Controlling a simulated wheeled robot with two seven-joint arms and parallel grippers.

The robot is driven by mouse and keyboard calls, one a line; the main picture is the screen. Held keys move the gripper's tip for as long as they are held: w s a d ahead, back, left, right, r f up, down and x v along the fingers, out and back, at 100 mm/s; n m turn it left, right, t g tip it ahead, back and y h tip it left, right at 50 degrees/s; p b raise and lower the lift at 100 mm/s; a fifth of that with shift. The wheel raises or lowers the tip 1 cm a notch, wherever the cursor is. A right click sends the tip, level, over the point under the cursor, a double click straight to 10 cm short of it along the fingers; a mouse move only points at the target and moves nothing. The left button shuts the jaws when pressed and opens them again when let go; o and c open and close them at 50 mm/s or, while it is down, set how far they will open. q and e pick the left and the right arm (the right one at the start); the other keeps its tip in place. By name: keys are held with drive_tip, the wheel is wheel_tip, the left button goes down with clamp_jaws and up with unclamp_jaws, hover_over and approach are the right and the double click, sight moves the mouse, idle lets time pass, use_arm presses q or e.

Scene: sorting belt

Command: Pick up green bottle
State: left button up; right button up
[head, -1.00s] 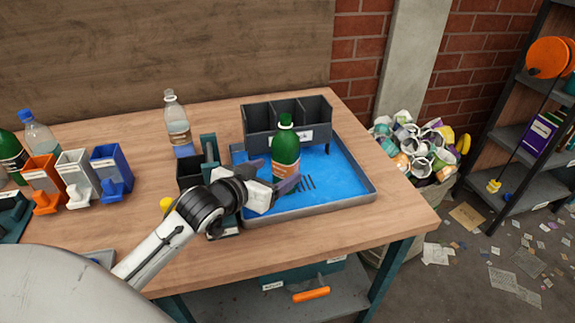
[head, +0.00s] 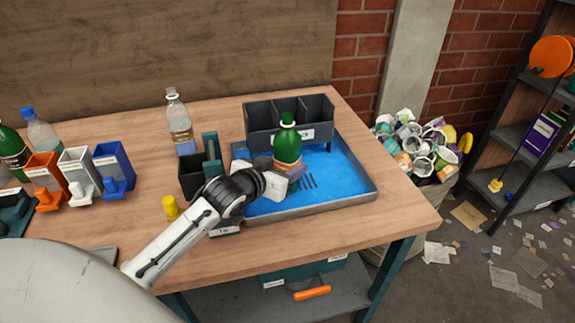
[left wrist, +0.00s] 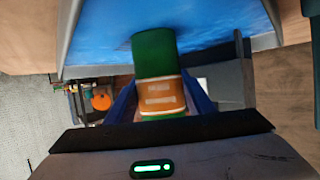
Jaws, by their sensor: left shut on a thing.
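The green bottle (head: 287,146) has a green cap and an orange label. It stands nearly upright over the blue tray (head: 345,196), in front of the dark three-part bin. My left gripper (head: 291,176) is shut on its lower part. In the left wrist view the green bottle (left wrist: 153,55) sits between the two blue fingers (left wrist: 158,100), its orange label at the fingers. I cannot tell whether its base touches the tray. My right gripper is not in view.
The dark three-part bin (head: 289,135) stands at the back of the tray. A clear bottle (head: 179,115) stands to the left. Orange, white and blue holders (head: 115,160) and another green bottle (head: 12,148) are at the far left. A full waste bin (head: 425,148) stands right of the table.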

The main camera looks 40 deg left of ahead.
sight(289, 126)
use_arm(q)
wheel_tip(289, 126, up, 8)
drive_tip(key=shift+r+p, duration=0.1)
drive_tip(key=shift+p, duration=0.25)
drive_tip(key=r, duration=0.1)
drive_tip(key=r+p, duration=0.1)
drive_tip(key=d+r, duration=0.1)
drive_tip(key=r, duration=0.1)
drive_tip(key=shift+s+p, duration=0.35)
drive_tip(key=shift+p, duration=0.05)
drive_tip(key=s+d+r, duration=0.3)
drive_tip(key=r, duration=0.3)
drive_tip(key=s+d+r, duration=0.2)
drive_tip(key=d+r, duration=0.1)
drive_tip(key=r, duration=0.3)
drive_tip(key=shift+s+d, duration=0.3)
drive_tip(key=shift+s, duration=0.1)
drive_tip(key=shift+f, duration=0.1)
